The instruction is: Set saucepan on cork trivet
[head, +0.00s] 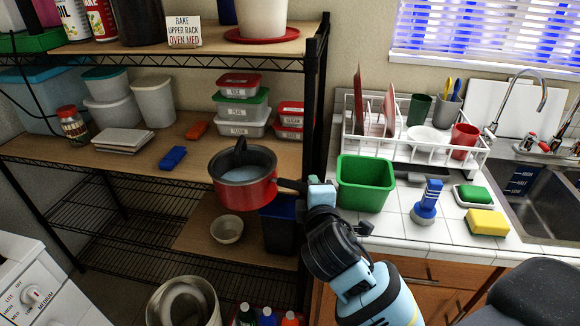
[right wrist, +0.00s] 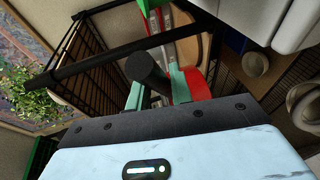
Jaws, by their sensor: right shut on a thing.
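The red saucepan (head: 245,194) has a dark rim and a long black handle. Something pale blue shows inside it. My right gripper (head: 312,192) is shut on the handle and holds the pan in front of the shelf rack, roughly level. In the right wrist view the black handle (right wrist: 146,70) sits between the two teal fingers of the right gripper (right wrist: 157,92), with the red pan (right wrist: 187,60) beyond. I cannot make out a cork trivet in either view. My left gripper is not in view.
A bowl (head: 227,229) stands on a lower board. To the right, the tiled counter (head: 390,222) carries a green bin (head: 365,184) and a dish rack (head: 440,145).

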